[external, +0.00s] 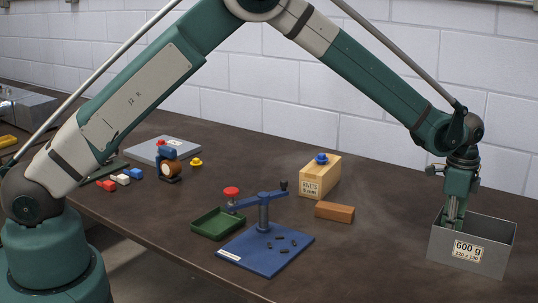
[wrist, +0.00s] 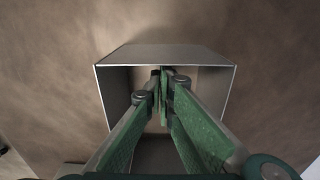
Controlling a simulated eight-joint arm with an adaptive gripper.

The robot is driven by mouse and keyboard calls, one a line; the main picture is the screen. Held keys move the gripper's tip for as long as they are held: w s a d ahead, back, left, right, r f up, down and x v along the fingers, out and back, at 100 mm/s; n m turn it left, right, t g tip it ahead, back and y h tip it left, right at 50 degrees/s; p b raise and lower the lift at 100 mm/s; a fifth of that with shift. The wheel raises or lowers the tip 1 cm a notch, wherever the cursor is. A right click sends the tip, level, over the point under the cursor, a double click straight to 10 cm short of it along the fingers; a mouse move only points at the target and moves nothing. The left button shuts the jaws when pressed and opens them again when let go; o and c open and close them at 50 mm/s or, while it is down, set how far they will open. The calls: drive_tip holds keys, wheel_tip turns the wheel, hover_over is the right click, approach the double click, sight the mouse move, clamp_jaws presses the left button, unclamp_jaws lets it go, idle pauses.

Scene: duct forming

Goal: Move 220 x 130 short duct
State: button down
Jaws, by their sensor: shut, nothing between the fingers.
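The short duct (external: 492,243) is a grey, open-topped sheet-metal box at the right of the table. Its front label reads "600 g" and "220 x 130". My gripper (external: 453,217) points down into the duct's opening, near its left side in the external view. The front wall hides the fingertips there. In the wrist view the duct's walls (wrist: 165,54) surround my green gripper fingers (wrist: 163,88), whose tips come together inside the opening. The fingers are shut with nothing between them. I cannot tell whether they touch a wall.
A wooden box (external: 322,181) with a blue knob and a brown block (external: 334,212) stand left of the duct. A blue hand press (external: 264,248) and a green tray (external: 218,223) are at the front middle. Another metal piece (external: 25,108) lies far left. Bare table surrounds the duct.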

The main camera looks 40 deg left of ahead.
drive_tip(key=shift+a, duration=0.35)
drive_tip(key=shift+a, duration=0.15)
drive_tip(key=a+b, duration=0.4)
drive_tip(key=a, duration=1.6)
drive_tip(key=shift+a, duration=0.1)
drive_tip(key=shift+d+b, duration=0.3)
drive_tip(key=shift+d, duration=0.15)
drive_tip(key=d, duration=0.2)
drive_tip(key=shift+d, duration=0.4)
wheel_tip(320, 180, up, 10)
drive_tip(key=shift+d, duration=0.15)
